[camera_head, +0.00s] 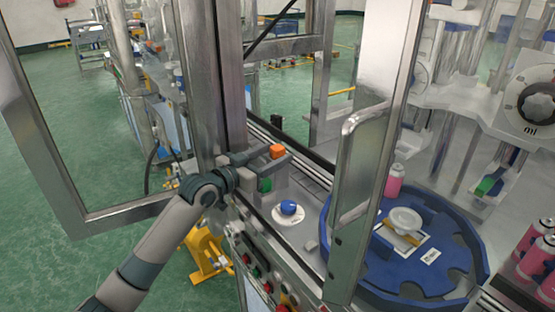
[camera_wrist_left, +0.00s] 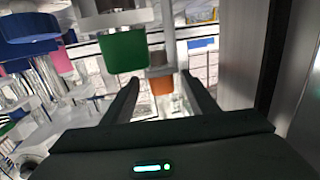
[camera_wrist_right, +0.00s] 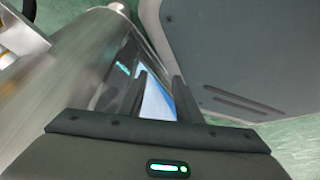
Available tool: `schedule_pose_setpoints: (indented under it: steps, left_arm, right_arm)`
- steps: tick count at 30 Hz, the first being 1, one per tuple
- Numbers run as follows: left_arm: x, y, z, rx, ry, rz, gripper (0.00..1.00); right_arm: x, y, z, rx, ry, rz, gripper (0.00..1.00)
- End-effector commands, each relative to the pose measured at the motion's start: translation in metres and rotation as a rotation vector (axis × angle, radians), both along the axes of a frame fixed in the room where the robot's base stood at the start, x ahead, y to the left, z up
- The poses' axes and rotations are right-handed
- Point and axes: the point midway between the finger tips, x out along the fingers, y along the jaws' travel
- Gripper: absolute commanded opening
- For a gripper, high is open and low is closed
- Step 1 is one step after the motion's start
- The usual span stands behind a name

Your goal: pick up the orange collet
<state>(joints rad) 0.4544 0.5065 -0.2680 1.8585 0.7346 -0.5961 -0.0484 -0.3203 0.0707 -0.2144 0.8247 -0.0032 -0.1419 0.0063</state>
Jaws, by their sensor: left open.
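The orange collet (camera_head: 277,152) is a small block at the machine's edge, past a grey metal holder. It also shows in the left wrist view (camera_wrist_left: 160,84), below a brownish part and between my fingertips. My left gripper (camera_head: 279,156) reaches in from the left, open, with one finger on either side of the collet in the picture. I cannot tell whether a finger touches it. My right gripper (camera_wrist_right: 158,90) is outside the head view; its own wrist view shows the fingers apart with nothing held.
A green block (camera_head: 265,185) sits close to my left gripper, also large in the left wrist view (camera_wrist_left: 123,52). A blue knob (camera_head: 288,207) stands on the deck. A steel door frame (camera_head: 375,150) rises to the right, before a blue round tray (camera_head: 440,288). A blue-and-white surface (camera_wrist_right: 157,103) lies beyond my right fingers.

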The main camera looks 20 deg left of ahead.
Motion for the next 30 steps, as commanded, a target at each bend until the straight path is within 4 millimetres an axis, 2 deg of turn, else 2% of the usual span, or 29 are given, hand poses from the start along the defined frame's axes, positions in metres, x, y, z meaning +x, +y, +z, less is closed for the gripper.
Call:
schedule_pose_setpoints:
  steps: [14,20,21,30]
  left_arm:
    - [0.0001,-0.0001,0.0003,0.0,0.0,0.0,0.53]
    - [0.0,-0.0002,0.0002,0.0,0.0,0.0,0.05]
    - [0.0,-0.0003,0.0002,0.0,0.0,0.0,0.03]
    - [-0.0001,-0.0006,0.0009,0.0,-0.001,-0.001,0.03]
  right_arm:
    - [-0.0009,0.0003,-0.0001,0.0,0.002,0.0,0.31]
    - [-0.0016,0.0002,-0.0003,0.0,0.003,0.0,0.31]
    - [-0.0016,0.0002,-0.0003,0.0,0.003,0.0,0.31]
    - [-0.0015,0.0003,0.0,0.0,0.004,0.0,0.31]
